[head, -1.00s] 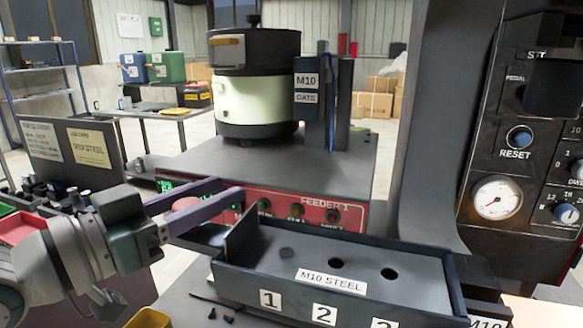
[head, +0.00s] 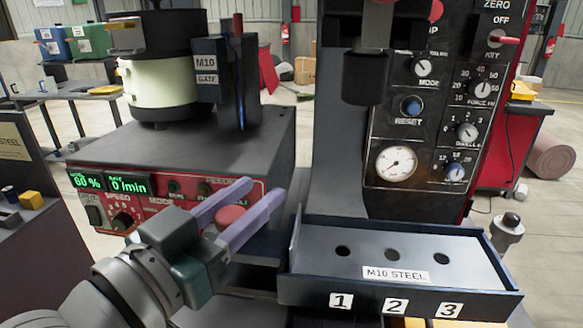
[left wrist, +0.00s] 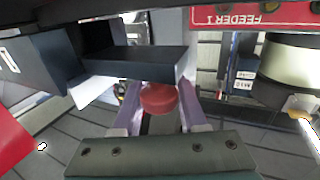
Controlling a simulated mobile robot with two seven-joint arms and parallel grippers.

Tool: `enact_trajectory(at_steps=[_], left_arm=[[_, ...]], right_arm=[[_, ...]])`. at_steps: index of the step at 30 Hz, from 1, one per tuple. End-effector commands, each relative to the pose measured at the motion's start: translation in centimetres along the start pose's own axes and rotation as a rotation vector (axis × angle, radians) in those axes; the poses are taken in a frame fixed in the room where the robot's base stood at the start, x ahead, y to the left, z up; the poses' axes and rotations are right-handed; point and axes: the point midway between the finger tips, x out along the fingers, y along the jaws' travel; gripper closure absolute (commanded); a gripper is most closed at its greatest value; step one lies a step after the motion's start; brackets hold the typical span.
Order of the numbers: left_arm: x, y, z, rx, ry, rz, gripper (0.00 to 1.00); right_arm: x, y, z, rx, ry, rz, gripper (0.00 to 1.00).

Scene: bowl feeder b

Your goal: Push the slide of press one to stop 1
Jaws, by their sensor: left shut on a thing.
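The dark tray of the press (head: 462,306) is labelled M10 STEEL and marked 1, 2 and 3 along its front. Its grey floor (head: 470,268) has three round holes. An upright dark plate (head: 297,240) stands at its left end, apparently part of the slide. My left gripper (head: 250,205) is left of this plate, its purple fingers shut on a red knob (head: 231,216). The knob also shows between the fingers in the left wrist view (left wrist: 158,98), close to a dark block (left wrist: 135,62). How knob and slide join is hidden. My right gripper is not in view.
The red feeder panel (head: 150,200) and its bowl (head: 160,85) stand behind and left of the gripper. The press's control panel (head: 430,130) rises behind the tray. A dark ram (head: 366,75) hangs above. A grey cylindrical part (head: 507,230) is at the tray's right.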

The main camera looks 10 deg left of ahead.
Motion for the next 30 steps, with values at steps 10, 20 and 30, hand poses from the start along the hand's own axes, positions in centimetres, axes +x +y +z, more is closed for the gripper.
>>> enact_trajectory(at_steps=[10, 20, 30], left_arm=[[0.0, 0.0, -0.1, 0.001, 0.002, -0.001, 1.0], [0.0, 0.0, 0.0, 0.001, 0.0, -0.002, 0.29], [-1.1, 0.0, 0.2, 0.0, -0.003, -0.002, 0.29]], right_arm=[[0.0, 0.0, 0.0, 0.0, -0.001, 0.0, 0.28], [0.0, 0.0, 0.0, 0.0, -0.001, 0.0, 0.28], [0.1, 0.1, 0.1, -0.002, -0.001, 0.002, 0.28]])
